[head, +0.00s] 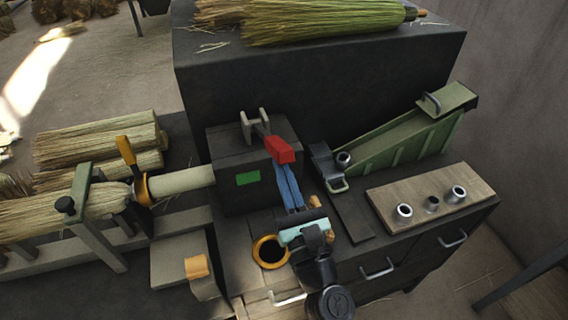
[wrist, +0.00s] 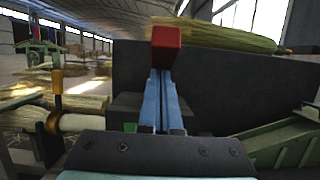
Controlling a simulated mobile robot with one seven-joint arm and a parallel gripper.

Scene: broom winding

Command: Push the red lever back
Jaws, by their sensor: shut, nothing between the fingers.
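The red lever (head: 280,149) has a block-shaped red handle on an arm that rises from a grey bracket on top of the dark machine box (head: 231,165). My gripper (head: 284,170) has long blue fingers, shut together and empty. Their tips are right at the near, lower side of the red handle. In the wrist view the red handle (wrist: 165,38) stands just beyond the fingertips (wrist: 161,74). I cannot tell whether they touch it. The lever's lower arm is hidden in the wrist view.
A green patch marks the box's front. A green sloped chute (head: 402,140) and a wooden board (head: 432,196) with metal cups are at right. A broom lies on the machine's left, by an orange-handled clamp (head: 127,152). A tall dark cabinet (head: 330,80) with brooms on top stands behind.

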